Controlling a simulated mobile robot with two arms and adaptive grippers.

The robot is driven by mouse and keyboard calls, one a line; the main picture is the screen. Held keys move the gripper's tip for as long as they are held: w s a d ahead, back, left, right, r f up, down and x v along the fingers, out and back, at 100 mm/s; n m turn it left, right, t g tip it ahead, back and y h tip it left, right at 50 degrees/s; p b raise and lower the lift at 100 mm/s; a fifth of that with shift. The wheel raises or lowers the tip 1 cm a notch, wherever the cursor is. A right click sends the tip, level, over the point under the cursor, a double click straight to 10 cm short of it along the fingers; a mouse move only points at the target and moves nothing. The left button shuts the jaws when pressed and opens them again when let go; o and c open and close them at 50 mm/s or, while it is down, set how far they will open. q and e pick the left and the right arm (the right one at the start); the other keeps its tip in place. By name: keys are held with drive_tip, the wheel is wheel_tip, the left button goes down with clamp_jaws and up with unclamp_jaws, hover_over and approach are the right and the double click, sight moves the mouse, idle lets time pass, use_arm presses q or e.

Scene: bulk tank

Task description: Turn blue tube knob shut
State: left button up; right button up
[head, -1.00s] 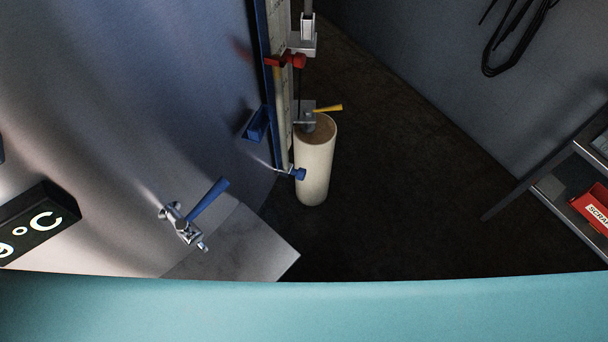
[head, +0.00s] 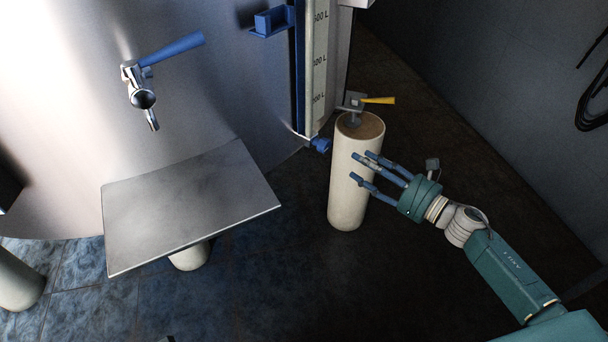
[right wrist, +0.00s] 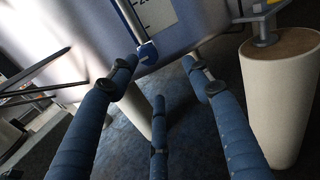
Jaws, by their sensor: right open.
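The blue tube knob (head: 320,145) sits at the bottom of the level tube on the tank's right side. In the right wrist view the knob (right wrist: 148,53) shows at upper middle, just beyond the fingertips. My right gripper (head: 361,164) is open and empty, its blue fingers pointing left towards the knob but apart from it in the head view. In the right wrist view the fingers of the gripper (right wrist: 157,72) are spread, with nothing between them. My left gripper is not in view.
A pale post (head: 348,185) with a yellow-handled valve (head: 375,100) stands close by the right gripper. The steel tank (head: 220,90) carries a blue-lever tap (head: 145,85). A metal shelf (head: 190,210) juts out below it. Dark floor lies to the right.

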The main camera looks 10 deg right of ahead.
sight(328, 147)
drive_tip(key=w+a, duration=0.2)
drive_tip(key=w+a+n, duration=0.1)
drive_tip(key=w+a, duration=0.2)
drive_tip(key=w+a+n+y, duration=0.1)
drive_tip(key=w+a, duration=0.2)
drive_tip(key=shift+w+a+r+g, duration=0.2)
drive_tip(key=shift+r+g, duration=0.1)
drive_tip(key=shift+r, duration=0.1)
drive_tip(key=c, duration=1.2)
